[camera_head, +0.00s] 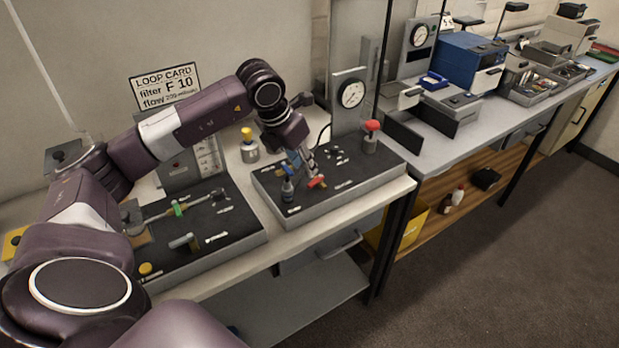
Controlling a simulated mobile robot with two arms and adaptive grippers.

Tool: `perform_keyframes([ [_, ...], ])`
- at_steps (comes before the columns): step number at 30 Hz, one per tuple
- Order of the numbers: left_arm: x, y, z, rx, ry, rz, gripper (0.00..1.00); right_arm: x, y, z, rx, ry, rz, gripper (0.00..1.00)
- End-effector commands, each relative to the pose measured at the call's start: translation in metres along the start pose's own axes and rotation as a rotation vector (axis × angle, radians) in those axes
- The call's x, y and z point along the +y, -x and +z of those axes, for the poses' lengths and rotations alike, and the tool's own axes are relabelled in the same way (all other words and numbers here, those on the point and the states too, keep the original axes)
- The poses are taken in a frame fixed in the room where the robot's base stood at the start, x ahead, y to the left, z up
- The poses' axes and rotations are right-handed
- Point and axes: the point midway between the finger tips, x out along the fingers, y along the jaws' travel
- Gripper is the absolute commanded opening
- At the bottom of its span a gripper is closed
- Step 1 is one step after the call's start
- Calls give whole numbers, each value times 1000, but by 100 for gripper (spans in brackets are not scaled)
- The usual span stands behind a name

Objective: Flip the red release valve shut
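A small red handle (317,183), which looks like the release valve, sits near the front of the black-topped panel (345,190) at the centre. A red round knob (371,126) on a grey post stands at that panel's right rear. My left gripper (308,168) points down over the panel, right at the red handle. Its fingers look close together, but they are too small to tell whether they are open, shut or touching the handle. The handle's exact angle is also unclear. My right gripper does not show.
A round gauge (351,93) rises behind the panel. A yellow-topped canister (249,147) stands behind left. A second panel (205,250) with green and yellow fittings lies under my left arm.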

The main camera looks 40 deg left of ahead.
Motion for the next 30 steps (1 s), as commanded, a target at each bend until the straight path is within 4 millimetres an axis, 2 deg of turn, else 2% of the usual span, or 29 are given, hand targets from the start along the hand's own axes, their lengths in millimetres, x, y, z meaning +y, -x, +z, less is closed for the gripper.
perform_keyframes([
  [4,4,-11,-1,10,3,12,28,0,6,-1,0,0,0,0],
  [12,3,-54,-2,10,3,9,28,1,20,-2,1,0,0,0],
  [16,3,-68,-1,7,3,9,28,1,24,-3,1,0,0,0],
  [21,4,-76,-2,5,2,9,28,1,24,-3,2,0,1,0],
  [27,4,-77,-2,5,1,9,28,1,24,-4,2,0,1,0],
  [30,4,-76,-2,5,1,9,17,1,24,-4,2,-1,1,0],
])
